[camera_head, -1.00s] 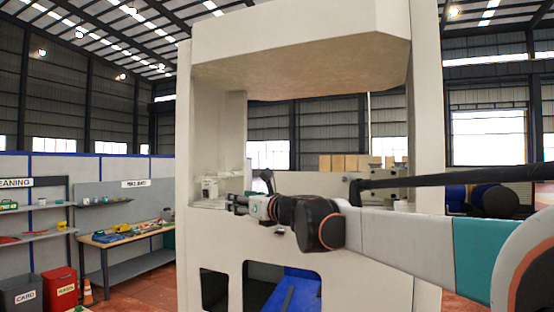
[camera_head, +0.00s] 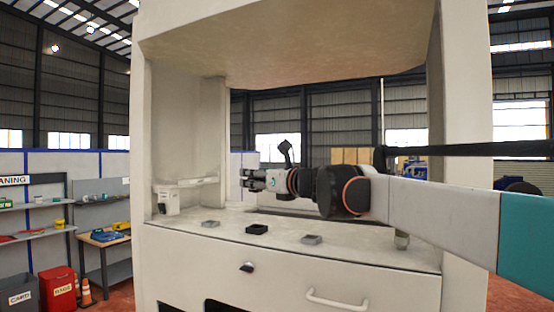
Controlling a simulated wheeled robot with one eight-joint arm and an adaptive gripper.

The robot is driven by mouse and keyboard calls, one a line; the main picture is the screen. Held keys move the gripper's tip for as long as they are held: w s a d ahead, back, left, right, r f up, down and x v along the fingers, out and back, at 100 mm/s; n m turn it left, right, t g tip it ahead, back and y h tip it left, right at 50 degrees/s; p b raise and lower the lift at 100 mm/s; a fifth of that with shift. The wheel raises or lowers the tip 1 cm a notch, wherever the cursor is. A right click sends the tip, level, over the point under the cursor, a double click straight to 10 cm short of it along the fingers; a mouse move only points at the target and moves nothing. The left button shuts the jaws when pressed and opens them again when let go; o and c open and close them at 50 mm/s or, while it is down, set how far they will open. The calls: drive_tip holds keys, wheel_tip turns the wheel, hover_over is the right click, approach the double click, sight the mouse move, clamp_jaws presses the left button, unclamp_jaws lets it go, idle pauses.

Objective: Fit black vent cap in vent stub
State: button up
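My gripper (camera_head: 245,179) points left above the counter of the big beige dispenser housing (camera_head: 160,250). Its two fingers look spread, with nothing visible between them. A small black square piece (camera_head: 257,229) lies on the counter, below and apart from the gripper; it may be the vent cap, but I cannot tell for sure. A short grey upright stub (camera_head: 402,240) stands at the right end of the counter, partly below my arm; I cannot tell whether it is the vent stub.
Small grey square pieces (camera_head: 210,223) and (camera_head: 312,239) lie on the counter either side of the black one. A whitish fixture (camera_head: 167,200) stands at the left wall. A dark knob (camera_head: 247,267) and white handle (camera_head: 338,302) are on the front. The housing's roof overhangs the arm.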

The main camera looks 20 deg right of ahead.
drive_tip(key=shift+s+a, duration=0.2)
drive_tip(key=shift+w+d+f+b, duration=0.1)
drive_tip(key=shift+d+f+b, duration=0.1)
drive_tip(key=shift+f+b, duration=0.2)
wheel_tip(320, 180, down, 2)
drive_tip(key=shift+a+b, duration=0.1)
drive_tip(key=shift+b, duration=0.55)
drive_tip(key=shift+f+b, duration=2.15)
drive_tip(key=shift+f, duration=1.4)
drive_tip(key=shift+c, duration=1.3)
drive_tip(key=shift+g+p, duration=0.3)
drive_tip(key=shift+p, duration=0.05)
drive_tip(key=shift+r+p, duration=0.3)
drive_tip(key=shift+r, duration=0.1)
drive_tip(key=shift+s, duration=0.35)
